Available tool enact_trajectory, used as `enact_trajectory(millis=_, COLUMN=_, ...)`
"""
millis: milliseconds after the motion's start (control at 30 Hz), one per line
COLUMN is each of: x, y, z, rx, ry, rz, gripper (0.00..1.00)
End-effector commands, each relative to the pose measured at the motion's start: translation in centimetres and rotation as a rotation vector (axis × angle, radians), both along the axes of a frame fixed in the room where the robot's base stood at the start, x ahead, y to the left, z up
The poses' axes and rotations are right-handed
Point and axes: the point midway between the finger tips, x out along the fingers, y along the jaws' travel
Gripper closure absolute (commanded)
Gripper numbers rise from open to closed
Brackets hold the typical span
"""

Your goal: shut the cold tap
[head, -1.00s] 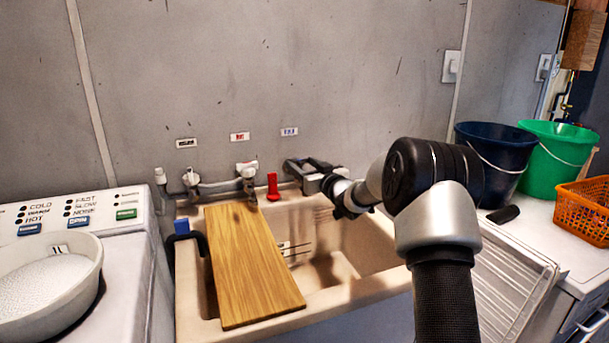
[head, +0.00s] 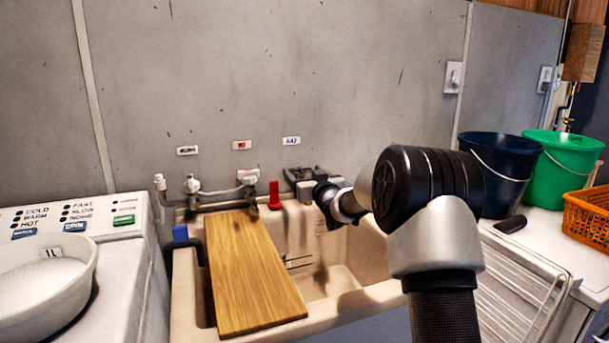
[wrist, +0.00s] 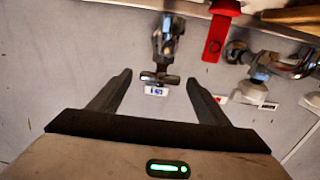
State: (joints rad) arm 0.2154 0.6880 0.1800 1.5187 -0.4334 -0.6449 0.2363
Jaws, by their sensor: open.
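The cold tap shows in the wrist view as a chrome body with a cross-bar handle (wrist: 160,78), below the blue-marked label (wrist: 157,90) on the wall. My gripper (wrist: 158,82) is open, its two dark fingers apart on either side of the handle with nothing held. In the head view my gripper (head: 304,174) is at the back of the sink under the blue-marked label (head: 291,140) and hides most of that tap.
A red upright piece (head: 275,195) stands just left of my gripper. The middle tap (head: 248,178) and left tap (head: 192,186) are further left. A wooden board (head: 252,275) lies across the sink (head: 345,280). Buckets (head: 497,165) stand at right.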

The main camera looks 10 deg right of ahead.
Motion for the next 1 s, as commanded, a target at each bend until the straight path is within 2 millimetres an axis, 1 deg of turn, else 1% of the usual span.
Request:
enact_trajectory(millis=167, x=-0.6, y=-0.2, z=0.1, rx=0.000, ry=0.001, rz=0.000, gripper=0.30)
enact_trajectory(millis=267, x=-1.9, y=-0.4, z=0.1, rx=0.001, ry=0.002, rz=-0.001, gripper=0.30)
enact_trajectory(millis=367, x=-4.0, y=-0.8, z=0.2, rx=0.000, ry=0.001, rz=-0.001, gripper=0.30)
enact_trajectory(millis=700, x=-12.3, y=-2.3, z=0.2, rx=-0.001, ry=0.001, rz=-0.001, gripper=0.30)
enact_trajectory(millis=833, x=-14.7, y=-2.7, z=0.1, rx=0.000, ry=0.002, rz=-0.002, gripper=0.30)
enact_trajectory(millis=900, x=-15.7, y=-2.9, z=0.1, rx=0.000, ry=0.000, rz=-0.001, gripper=0.30)
enact_trajectory(millis=1000, x=-16.6, y=-3.0, z=0.0, rx=0.000, ry=0.000, rz=0.000, gripper=0.30)
